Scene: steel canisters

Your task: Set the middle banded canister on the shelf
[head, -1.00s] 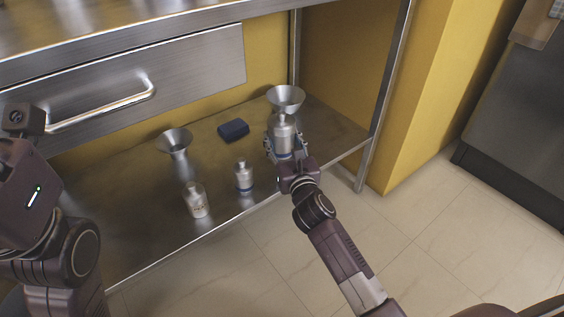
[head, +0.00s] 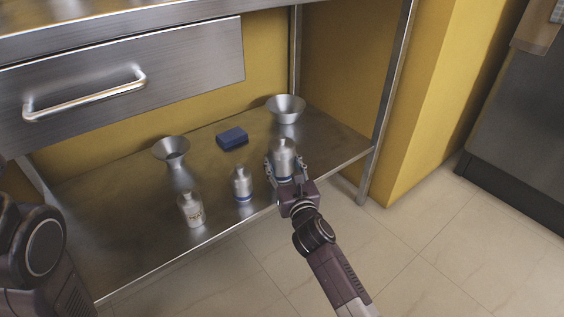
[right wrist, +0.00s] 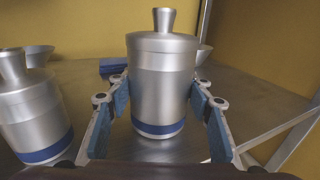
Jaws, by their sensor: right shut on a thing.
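A steel canister with a blue band near its base (head: 284,153) is upright over the right part of the lower steel shelf (head: 120,215). My right gripper (head: 286,173) is shut on it; in the right wrist view the canister (right wrist: 163,85) stands between the two blue-padded fingers. I cannot tell whether its base touches the shelf. A smaller-looking banded canister (head: 242,184) stands on the shelf just left of it, and shows at the left edge of the right wrist view (right wrist: 32,110). My left gripper is out of view; only part of that arm shows.
A funnel-shaped steel vessel (head: 172,150) stands at the left, and a flared steel bowl (head: 285,108) behind the held canister. A blue block (head: 232,138) lies between them. A metal leg (head: 385,110) bounds the right.

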